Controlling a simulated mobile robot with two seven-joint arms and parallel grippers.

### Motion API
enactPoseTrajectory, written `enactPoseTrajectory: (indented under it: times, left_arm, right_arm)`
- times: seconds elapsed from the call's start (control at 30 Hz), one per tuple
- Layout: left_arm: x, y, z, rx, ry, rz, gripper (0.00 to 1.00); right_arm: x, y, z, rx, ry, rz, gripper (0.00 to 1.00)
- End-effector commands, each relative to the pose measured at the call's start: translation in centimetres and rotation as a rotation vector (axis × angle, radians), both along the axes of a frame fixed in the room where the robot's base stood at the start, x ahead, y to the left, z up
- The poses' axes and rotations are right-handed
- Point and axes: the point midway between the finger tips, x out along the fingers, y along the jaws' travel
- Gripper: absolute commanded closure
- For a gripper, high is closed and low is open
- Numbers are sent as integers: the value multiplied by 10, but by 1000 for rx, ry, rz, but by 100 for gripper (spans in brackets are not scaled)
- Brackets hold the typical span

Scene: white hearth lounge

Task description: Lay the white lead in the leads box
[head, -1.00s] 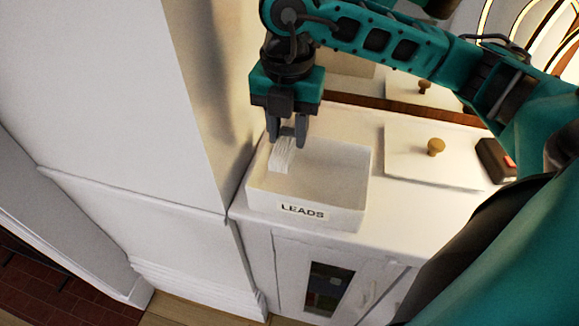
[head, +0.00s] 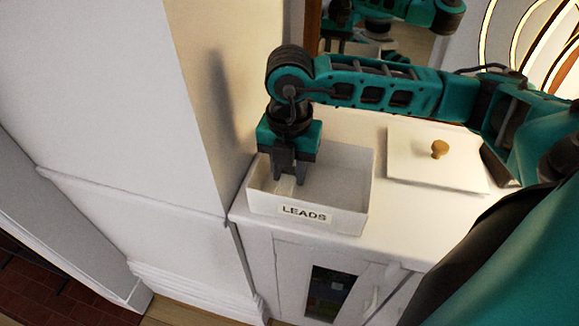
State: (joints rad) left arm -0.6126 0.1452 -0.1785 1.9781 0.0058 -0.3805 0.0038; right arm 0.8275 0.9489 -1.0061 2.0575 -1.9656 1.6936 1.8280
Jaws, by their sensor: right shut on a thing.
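The leads box (head: 340,218) is an open white box with a LEADS label on its front wall, standing on a white cabinet top. My right gripper (head: 287,182) points down inside the left part of the box. It is shut on the white lead (head: 285,187), a small pale bundle that shows between and below the fingertips. The fingers hide part of the lead, and I cannot tell whether it touches the box floor. My left gripper is not in view.
A white lid (head: 415,165) with a wooden knob (head: 440,149) lies on the cabinet top (head: 400,220), right of the box. A white wall (head: 215,100) rises close on the left. A mirror behind reflects my arm.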

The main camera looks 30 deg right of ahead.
Motion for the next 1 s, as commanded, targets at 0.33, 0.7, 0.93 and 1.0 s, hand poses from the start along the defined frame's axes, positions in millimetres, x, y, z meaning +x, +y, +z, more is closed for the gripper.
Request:
enactPoseTrajectory:
  times: [0.33, 0.7, 0.93, 1.0]
  left_arm:
    - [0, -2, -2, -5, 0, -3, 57]
    - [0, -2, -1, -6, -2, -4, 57]
    - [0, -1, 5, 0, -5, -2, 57]
    - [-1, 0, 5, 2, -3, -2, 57]
  right_arm:
    - [0, 0, -6, 0, 0, 0, 51]
    - [0, 0, -5, 0, 0, 0, 40]
    - [1, 0, 21, 1, -4, 1, 40]
    - [1, 0, 36, 1, -6, 1, 40]
